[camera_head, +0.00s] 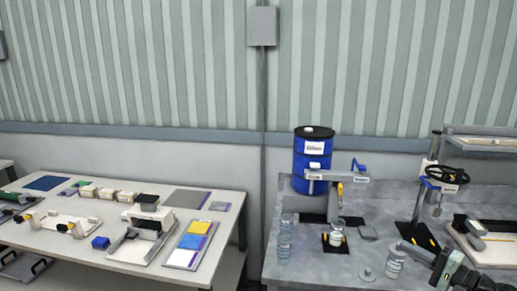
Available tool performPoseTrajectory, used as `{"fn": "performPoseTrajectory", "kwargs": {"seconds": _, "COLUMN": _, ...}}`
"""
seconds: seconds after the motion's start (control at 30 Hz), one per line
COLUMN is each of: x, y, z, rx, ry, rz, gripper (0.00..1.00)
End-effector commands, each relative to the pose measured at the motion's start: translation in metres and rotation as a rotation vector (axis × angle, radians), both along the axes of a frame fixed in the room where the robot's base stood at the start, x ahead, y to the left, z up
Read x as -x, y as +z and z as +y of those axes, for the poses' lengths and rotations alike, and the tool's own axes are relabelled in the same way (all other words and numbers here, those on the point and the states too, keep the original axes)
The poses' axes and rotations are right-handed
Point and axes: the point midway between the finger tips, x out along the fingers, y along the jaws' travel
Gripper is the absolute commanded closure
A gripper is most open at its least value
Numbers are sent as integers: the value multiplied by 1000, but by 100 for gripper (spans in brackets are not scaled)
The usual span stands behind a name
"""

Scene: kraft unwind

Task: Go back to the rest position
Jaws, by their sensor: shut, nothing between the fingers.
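My gripper (404,247) is at the lower right of the head view, over the grey bench (330,268). Its thin dark fingers point left and look shut and empty. They overlap the top of a clear jar (395,265) in the picture; I cannot tell whether they touch it. My dark wrist and arm run off the bottom right corner.
A blue drum (312,160) stands at the back of the grey bench, near a dispensing arm above a jar (337,232). More clear jars (285,238) stand left. A press with a black handwheel (447,174) stands right. A white table (80,252) holds several items.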

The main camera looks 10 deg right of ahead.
Motion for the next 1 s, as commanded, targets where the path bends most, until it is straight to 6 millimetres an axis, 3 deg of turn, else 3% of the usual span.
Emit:
{"fn": "performPoseTrajectory", "kwargs": {"seconds": 0.27, "x": -37, "y": 0, "z": 54, "rx": 1, "ry": 112, "rz": 0, "gripper": 100}}
{"fn": "performPoseTrajectory", "kwargs": {"seconds": 0.47, "x": -71, "y": -3, "z": 122, "rx": 10, "ry": 242, "rz": 12, "gripper": 100}}
{"fn": "performPoseTrajectory", "kwargs": {"seconds": 0.57, "x": -89, "y": -12, "z": 169, "rx": 36, "ry": 328, "rz": 43, "gripper": 100}}
{"fn": "performPoseTrajectory", "kwargs": {"seconds": 0.67, "x": -105, "y": -31, "z": 233, "rx": 94, "ry": 441, "rz": 101, "gripper": 100}}
{"fn": "performPoseTrajectory", "kwargs": {"seconds": 0.77, "x": -112, "y": -64, "z": 313, "rx": 205, "ry": 584, "rz": 195, "gripper": 100}}
{"fn": "performPoseTrajectory", "kwargs": {"seconds": 0.8, "x": -111, "y": -80, "z": 343, "rx": 266, "ry": 641, "rz": 239, "gripper": 100}}
{"fn": "performPoseTrajectory", "kwargs": {"seconds": 0.9, "x": -100, "y": -124, "z": 408, "rx": 448, "ry": 774, "rz": 350, "gripper": 100}}
{"fn": "performPoseTrajectory", "kwargs": {"seconds": 1.0, "x": -81, "y": -168, "z": 450, "rx": 673, "ry": 881, "rz": 459, "gripper": 100}}
